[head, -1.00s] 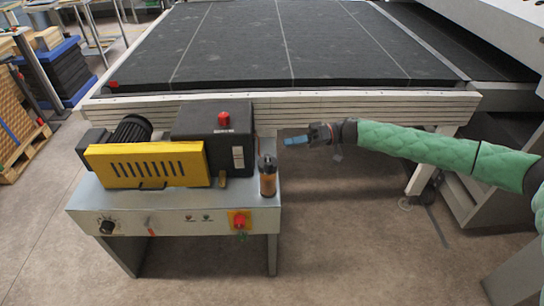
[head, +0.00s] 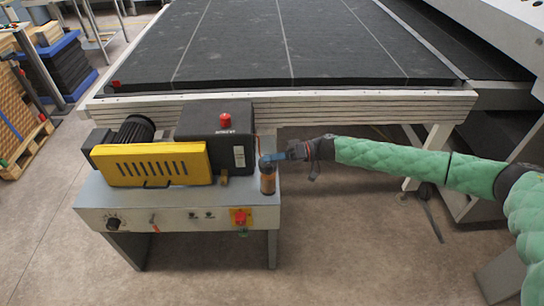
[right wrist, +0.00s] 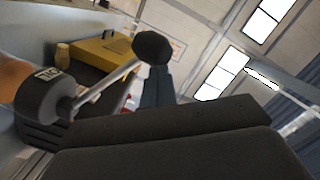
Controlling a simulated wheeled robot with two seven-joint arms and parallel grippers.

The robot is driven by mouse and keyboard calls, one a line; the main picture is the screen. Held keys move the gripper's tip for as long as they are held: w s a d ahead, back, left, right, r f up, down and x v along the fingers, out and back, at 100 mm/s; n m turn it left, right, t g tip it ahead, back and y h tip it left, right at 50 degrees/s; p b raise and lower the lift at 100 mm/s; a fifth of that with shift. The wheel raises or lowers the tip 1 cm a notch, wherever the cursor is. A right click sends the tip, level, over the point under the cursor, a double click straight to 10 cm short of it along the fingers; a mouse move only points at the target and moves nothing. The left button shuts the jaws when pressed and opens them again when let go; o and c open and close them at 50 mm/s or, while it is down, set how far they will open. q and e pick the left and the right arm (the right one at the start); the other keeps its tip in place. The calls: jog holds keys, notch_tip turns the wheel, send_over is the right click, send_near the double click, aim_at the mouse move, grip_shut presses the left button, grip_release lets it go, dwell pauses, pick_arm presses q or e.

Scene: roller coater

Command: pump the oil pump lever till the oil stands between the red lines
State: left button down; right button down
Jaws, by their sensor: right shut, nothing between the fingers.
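The oil pump (head: 267,182) is a small amber-brown cylinder with a dark cap, upright at the right end of the grey machine bench. In the right wrist view its dark cap (right wrist: 45,95) is at the left, with a thin metal lever (right wrist: 103,86) rising to a black knob (right wrist: 154,47). My right gripper (head: 272,157) is shut and empty, its blue fingertips at the top of the pump. The knob shows close to the fingers; I cannot tell if they touch. The oil level and red lines are too small to make out. My left gripper is not in view.
A black housing (head: 214,137) with a red button and a yellow slotted guard (head: 152,163) stand left of the pump. The bench front (head: 180,219) carries a knob and switches. A wide dark conveyor (head: 290,45) lies behind.

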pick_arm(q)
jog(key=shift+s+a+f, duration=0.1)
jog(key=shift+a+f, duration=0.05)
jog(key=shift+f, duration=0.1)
pick_arm(e)
jog(key=shift+s+f, duration=0.15)
jog(key=shift+d, duration=0.1)
